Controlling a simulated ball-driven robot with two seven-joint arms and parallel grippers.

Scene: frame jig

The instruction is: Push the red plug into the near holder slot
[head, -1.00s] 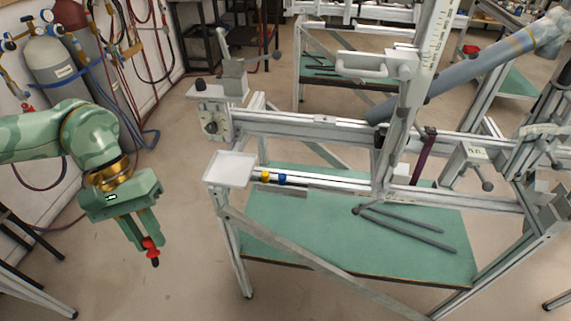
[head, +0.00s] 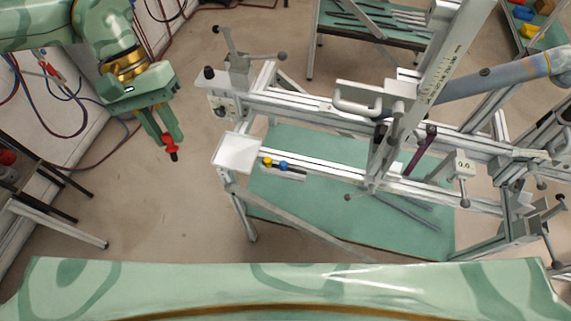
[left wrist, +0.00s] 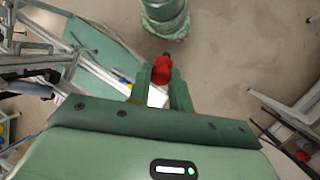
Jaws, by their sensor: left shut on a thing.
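My left gripper (head: 165,139) is shut on the red plug (head: 169,143). The plug sticks out below the fingertips, with its black tip pointing down. It also shows as a red shape between the fingers in the left wrist view (left wrist: 161,70). Gripper and plug hang in free air left of the frame jig, apart from it. A small grey holder (head: 295,175) sits on the jig's near rail, right of a white tray. A yellow plug (head: 267,162) and a blue plug (head: 283,166) stand at it. Its empty slots are too small to make out. My right gripper is not in view.
The white tray (head: 238,152) is on the jig's left corner, between my left gripper and the holder. A clamp handle (head: 240,55) and a slanted upright (head: 425,85) rise above the frame. Open floor (head: 185,205) lies below the plug. Black-topped stands are at far left.

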